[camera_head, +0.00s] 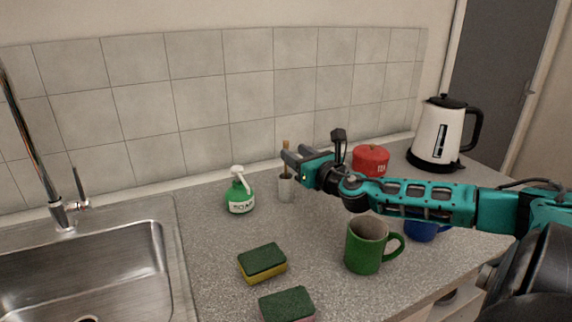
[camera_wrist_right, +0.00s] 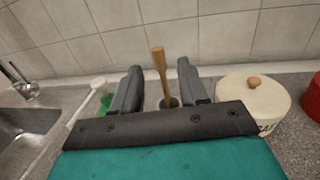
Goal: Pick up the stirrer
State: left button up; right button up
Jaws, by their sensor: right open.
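The stirrer (camera_head: 286,146) is a wooden stick standing up, slightly tilted, in a small grey cup (camera_head: 286,190) near the tiled wall. My right gripper (camera_head: 290,157) is open and reaches in from the right at the height of the stick's upper part. In the right wrist view, the stirrer (camera_wrist_right: 160,66) rises between the two open fingers (camera_wrist_right: 159,72); I cannot tell whether it is within their reach in depth. The cup (camera_wrist_right: 170,102) is mostly hidden behind the gripper there. My left gripper is not in view.
A green soap bottle (camera_head: 240,196) stands left of the cup. A cream lidded jar (camera_wrist_right: 255,104) and a red canister (camera_head: 370,160) are to its right. Sponges (camera_head: 262,260), a green mug (camera_head: 365,247), a blue mug (camera_head: 420,231), a kettle (camera_head: 436,135) and the sink (camera_head: 90,275) are around.

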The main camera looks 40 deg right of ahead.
jog(key=shift+w+d+f+p, duration=0.15)
jog(key=shift+w+d+p, duration=0.05)
jog(key=shift+w, duration=1.05)
jog(key=shift+w+d+f+p, duration=0.1)
jog(key=shift+w+d+p, duration=0.05)
jog(key=shift+w, duration=1.1)
grip_shut()
